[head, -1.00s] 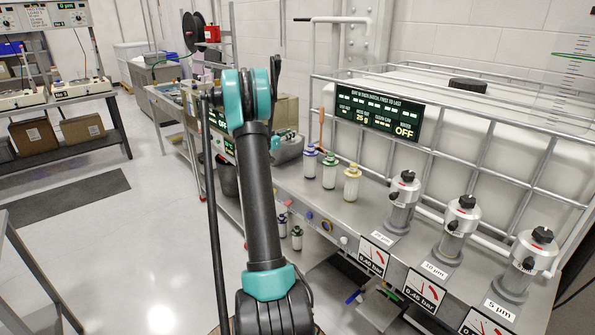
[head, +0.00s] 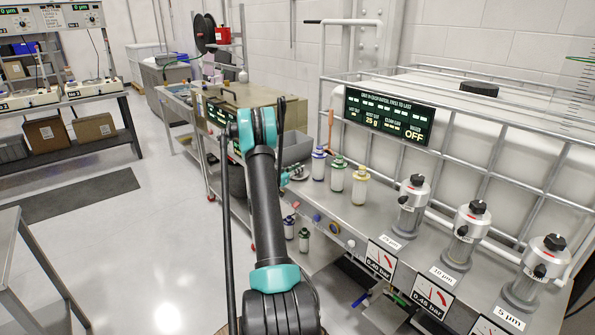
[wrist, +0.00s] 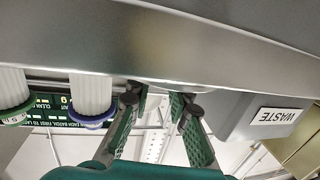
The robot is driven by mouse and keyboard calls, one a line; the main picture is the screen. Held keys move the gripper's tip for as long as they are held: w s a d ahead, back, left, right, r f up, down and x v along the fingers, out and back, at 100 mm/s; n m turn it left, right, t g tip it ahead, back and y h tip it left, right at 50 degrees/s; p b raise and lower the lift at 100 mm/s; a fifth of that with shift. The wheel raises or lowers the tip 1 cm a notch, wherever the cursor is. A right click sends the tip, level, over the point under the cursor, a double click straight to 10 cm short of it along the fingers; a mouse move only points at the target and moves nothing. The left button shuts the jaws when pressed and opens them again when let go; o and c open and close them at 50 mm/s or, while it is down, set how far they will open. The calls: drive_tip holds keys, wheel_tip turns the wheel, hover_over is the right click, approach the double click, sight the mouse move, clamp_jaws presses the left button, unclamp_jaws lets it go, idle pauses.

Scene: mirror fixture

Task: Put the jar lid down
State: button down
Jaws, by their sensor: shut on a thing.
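My gripper (wrist: 162,104) shows in the wrist view with its two green fingers apart, closed on the jar lid (wrist: 163,86). Only a thin grey edge of the lid shows between the fingertips, close to the grey bench surface; I cannot tell whether it touches it. In the head view my gripper (head: 292,174) is small and partly behind my arm, at the left end of the bench, left of the blue-topped cartridge (head: 318,165). The lid is hard to make out there.
A green-topped cartridge (head: 338,175) and a yellow-topped one (head: 359,187) stand in line on the steel bench (head: 345,222). A grey bin marked WASTE (wrist: 250,117) is beside my gripper. Several filter housings (head: 411,207) stand further right.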

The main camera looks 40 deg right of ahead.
drive_tip(key=shift+f, duration=0.25)
drive_tip(key=c, duration=1.4)
unclamp_jaws()
